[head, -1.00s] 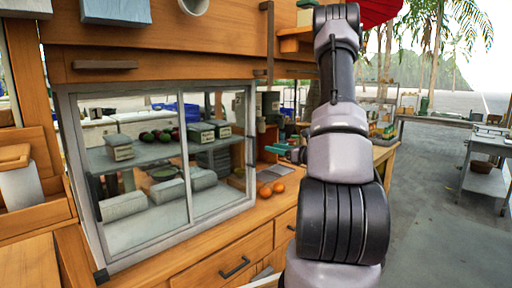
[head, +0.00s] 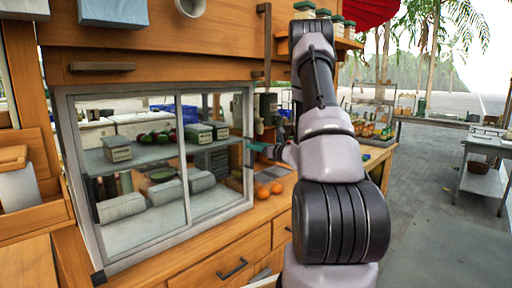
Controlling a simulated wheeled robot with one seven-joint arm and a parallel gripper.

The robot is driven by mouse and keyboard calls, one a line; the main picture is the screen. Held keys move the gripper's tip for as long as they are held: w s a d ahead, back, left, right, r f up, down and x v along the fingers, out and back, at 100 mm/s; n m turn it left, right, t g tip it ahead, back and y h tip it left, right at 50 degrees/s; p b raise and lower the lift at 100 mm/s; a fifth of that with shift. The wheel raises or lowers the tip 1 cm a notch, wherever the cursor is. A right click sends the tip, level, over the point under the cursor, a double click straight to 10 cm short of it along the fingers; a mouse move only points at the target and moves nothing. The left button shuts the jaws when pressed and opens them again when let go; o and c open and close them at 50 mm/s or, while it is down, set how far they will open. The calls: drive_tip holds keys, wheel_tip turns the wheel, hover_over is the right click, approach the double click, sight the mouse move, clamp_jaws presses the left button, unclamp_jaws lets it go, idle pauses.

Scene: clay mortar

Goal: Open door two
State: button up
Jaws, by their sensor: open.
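A glass-fronted cabinet (head: 72,170) with a grey metal frame stands on the wooden counter. It has a wide left pane (head: 125,200) and a narrower right pane (head: 228,180), parted by an upright bar (head: 184,160). Both panes look closed. No label shows which is door two. My gripper (head: 257,147), with teal fingers, is open and small in the view. It is just right of the cabinet's right frame edge, about mid-height. I cannot tell whether it touches the frame. My arm hides part of the area behind it.
Wooden drawers (head: 230,266) with dark handles are beneath the cabinet. A wooden shelf with jars (head: 337,24) is above right. A metal table (head: 482,165) stands far right, with open paved floor (head: 420,200) before it.

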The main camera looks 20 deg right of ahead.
clamp_jaws()
idle(1.4)
